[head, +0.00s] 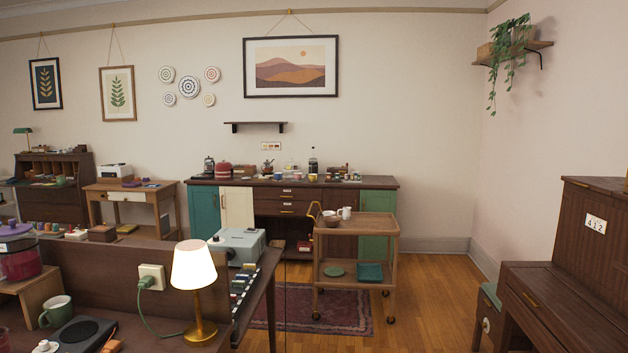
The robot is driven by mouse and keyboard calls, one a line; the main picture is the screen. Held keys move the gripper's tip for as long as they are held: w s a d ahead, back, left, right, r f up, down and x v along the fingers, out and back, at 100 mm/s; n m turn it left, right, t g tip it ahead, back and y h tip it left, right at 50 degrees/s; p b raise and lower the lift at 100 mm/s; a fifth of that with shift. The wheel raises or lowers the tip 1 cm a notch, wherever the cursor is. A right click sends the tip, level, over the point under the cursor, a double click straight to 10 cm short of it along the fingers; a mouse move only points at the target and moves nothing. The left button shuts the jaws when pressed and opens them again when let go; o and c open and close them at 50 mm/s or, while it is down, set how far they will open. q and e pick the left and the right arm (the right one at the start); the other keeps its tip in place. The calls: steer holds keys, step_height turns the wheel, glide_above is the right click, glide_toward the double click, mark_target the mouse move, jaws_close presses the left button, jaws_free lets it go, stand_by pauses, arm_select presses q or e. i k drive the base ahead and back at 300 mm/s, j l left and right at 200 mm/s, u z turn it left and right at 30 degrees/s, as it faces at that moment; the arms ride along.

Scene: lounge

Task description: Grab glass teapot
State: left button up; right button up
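A small pot-like vessel (267,170) stands on the long dark sideboard (385,182) against the far wall. It looks like it could be the glass teapot, but it is too small to be sure. A dark kettle-like vessel (209,167) stands at the left end of the same sideboard, beside a red rounded pot (223,171). Neither of my grippers is in view. The sideboard is well away from me across the room.
A dark desk with a lit lamp (193,265) and a green mug (56,311) stands close at left. A wheeled wooden cart (357,258) stands before the sideboard's right part. A dark cabinet (600,240) is at right. Wood floor (435,300) is open between.

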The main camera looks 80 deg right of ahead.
mark_target(266, 167)
steer(key=z, duration=2.5)
